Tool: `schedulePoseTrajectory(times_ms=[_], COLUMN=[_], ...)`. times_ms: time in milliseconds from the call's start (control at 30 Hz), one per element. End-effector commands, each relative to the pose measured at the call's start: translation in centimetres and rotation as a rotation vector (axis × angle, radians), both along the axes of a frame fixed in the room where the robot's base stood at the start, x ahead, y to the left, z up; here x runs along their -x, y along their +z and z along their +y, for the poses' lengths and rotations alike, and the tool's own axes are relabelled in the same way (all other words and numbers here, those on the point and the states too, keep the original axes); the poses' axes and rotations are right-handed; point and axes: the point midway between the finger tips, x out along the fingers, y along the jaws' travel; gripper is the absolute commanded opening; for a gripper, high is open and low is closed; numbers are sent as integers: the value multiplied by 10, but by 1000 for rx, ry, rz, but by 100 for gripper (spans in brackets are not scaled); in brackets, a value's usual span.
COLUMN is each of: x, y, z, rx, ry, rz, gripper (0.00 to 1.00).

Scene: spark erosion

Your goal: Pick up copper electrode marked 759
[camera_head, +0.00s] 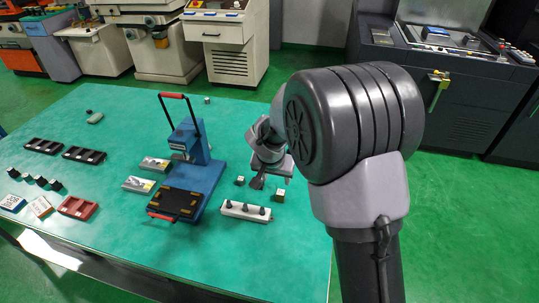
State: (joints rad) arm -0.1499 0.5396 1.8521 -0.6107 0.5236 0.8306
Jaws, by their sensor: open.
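No marking 759 can be read at this size, so I cannot tell which piece is the copper electrode. A small block (279,195) with a pale top and darker sides stands on the green table, just below and right of my gripper. A similar smaller block (240,181) stands to the gripper's left. My gripper (272,182) is open, with its fingers pointing down over the table's right part. It appears apart from both blocks, and nothing shows between its fingers. My large arm link hides the table behind and right of it.
A white holder (245,211) with three dark pegs lies in front of the blocks. A blue fixture (208,165) with a red-gripped handle stands to the left. Black trays (84,154), a red tray (77,207) and dark blocks (41,181) lie farther left. The right front table is clear.

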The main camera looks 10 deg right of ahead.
Motion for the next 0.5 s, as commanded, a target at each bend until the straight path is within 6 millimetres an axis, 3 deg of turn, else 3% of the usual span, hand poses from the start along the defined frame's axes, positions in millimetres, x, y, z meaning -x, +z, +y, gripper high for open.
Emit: schedulePoseTrajectory(times_ms=[400,500], x=[-39,-46], y=[-106,-122], z=[-12,-15], rx=[4,4], ry=[3,3], rz=[6,6], gripper=[53,53])
